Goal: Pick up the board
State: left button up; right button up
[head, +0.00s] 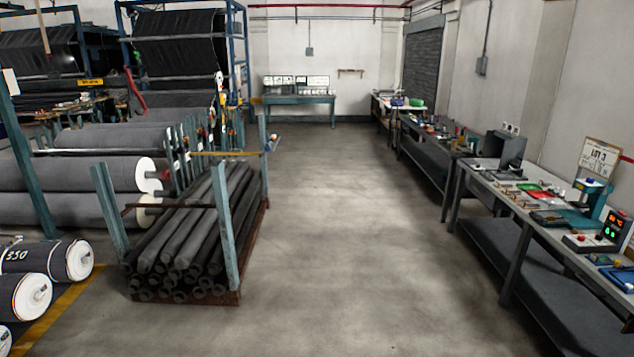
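A board with a light face, a brown frame and dark writing that reads "LOT 3" (599,158) stands upright at the back of the near right workbench (540,236), close to the wall. Its lower part is partly hidden by a teal device in front of it. Nothing is touching it from my side. Neither of my grippers shows in the head view.
A rack of dark rolls (190,235) stands at left, beside large grey rolls (75,175). The middle floor (335,220) is clear.

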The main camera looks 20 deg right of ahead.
aim_at(513, 197)
jog(key=z, duration=0.75)
jog(key=i, duration=1.95)
jog(key=z, duration=1)
jog(key=i, duration=2.2)
jog(key=z, duration=0.25)
